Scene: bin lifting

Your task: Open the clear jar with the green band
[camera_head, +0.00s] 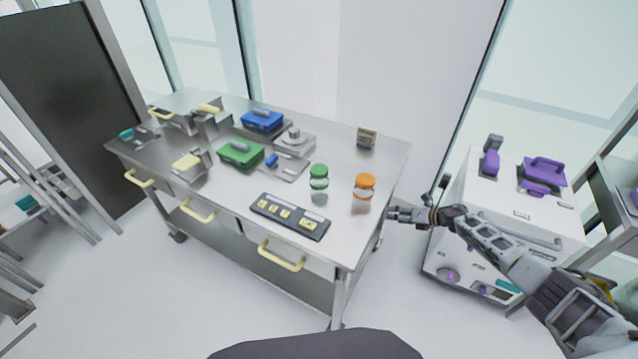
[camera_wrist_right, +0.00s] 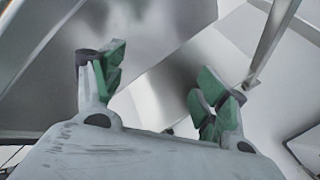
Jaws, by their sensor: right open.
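The clear jar with the green band (camera_head: 319,183) stands upright on the steel table, right of its middle. Its top is green and looks closed. A similar jar with orange (camera_head: 364,187) stands to its right, nearer the table's right edge. My right gripper (camera_head: 405,215) is just off the table's right edge, to the right of both jars, touching neither. In the right wrist view my right gripper (camera_wrist_right: 158,85) is open with nothing between its green-padded fingers; no jar shows there. My left gripper is out of view.
A white cabinet (camera_head: 510,225) stands to the right.

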